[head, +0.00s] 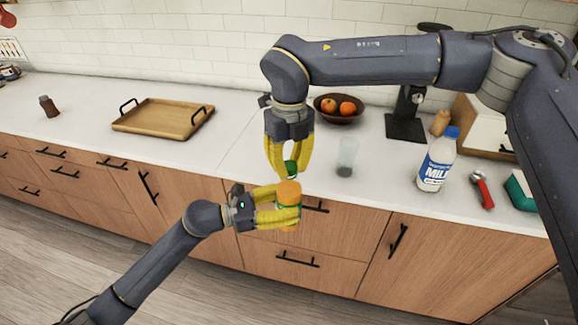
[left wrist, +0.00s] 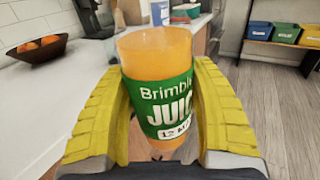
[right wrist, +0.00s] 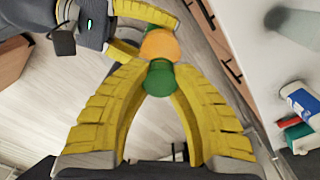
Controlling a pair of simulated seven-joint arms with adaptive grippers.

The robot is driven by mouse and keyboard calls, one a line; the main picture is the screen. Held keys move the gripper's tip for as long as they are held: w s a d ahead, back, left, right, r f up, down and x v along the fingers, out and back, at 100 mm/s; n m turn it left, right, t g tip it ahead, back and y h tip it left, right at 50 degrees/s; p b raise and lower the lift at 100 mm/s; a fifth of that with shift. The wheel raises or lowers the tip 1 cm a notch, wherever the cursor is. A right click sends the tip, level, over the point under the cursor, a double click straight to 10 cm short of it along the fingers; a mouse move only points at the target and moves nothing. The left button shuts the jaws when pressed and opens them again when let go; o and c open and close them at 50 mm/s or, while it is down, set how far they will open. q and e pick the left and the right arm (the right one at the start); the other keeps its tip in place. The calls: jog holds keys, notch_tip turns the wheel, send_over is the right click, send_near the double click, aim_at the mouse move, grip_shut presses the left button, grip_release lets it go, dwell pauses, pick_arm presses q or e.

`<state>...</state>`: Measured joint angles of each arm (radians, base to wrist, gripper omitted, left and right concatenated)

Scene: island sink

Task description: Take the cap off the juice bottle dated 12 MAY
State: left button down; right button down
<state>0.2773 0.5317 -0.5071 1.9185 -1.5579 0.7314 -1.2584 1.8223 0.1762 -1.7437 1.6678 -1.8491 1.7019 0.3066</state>
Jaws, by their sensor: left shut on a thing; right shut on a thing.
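The juice bottle (head: 288,190), orange with a green label, is held in the air by my left gripper (head: 280,205), in front of the counter edge. In the left wrist view the bottle (left wrist: 158,55) stands between the yellow fingers. Its label reads "Brimble", "JUIC" and a date starting with "12"; the rest is unclear. No cap shows on its top there. My right gripper (head: 290,172) points down above the bottle, shut on a green cap (head: 291,167). In the right wrist view the cap (right wrist: 159,78) sits between the fingertips, beside the orange bottle top (right wrist: 160,44).
On the counter are a wooden tray (head: 163,117), a small brown bottle (head: 48,106), a fruit bowl (head: 338,115), a glass (head: 346,158), a milk bottle (head: 436,165) and a red-handled tool (head: 482,188). The counter between the tray and glass is clear.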

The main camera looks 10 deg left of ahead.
jog(key=shift+r, duration=0.25)
jog(key=shift+r, duration=0.4)
jog(key=shift+r, duration=0.25)
